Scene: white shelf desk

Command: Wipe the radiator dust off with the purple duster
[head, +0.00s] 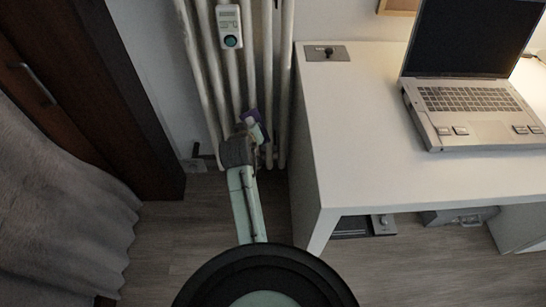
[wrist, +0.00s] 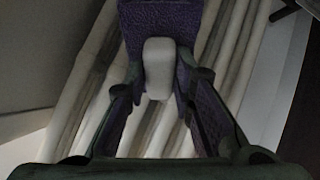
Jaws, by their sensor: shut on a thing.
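The white radiator (head: 204,75) stands against the wall, left of the desk, with vertical tubes. My gripper (head: 250,130) is at the lower part of the radiator, in front of the tubes. In the wrist view my gripper (wrist: 158,85) is shut on the pale handle of the purple duster (wrist: 160,17). The duster's purple head lies beyond the fingertips, over the radiator tubes (wrist: 100,55). In the head view a small part of the purple duster (head: 251,115) shows past my gripper. I cannot tell whether it touches the tubes. No dust is clearly distinguishable.
A white desk (head: 360,130) with an open laptop (head: 465,100) stands close on the right. A white device (head: 229,25) hangs on the radiator's upper part. A dark wardrobe (head: 95,80) and grey curtain (head: 60,220) are on the left. Some floor (head: 190,230) between them is clear.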

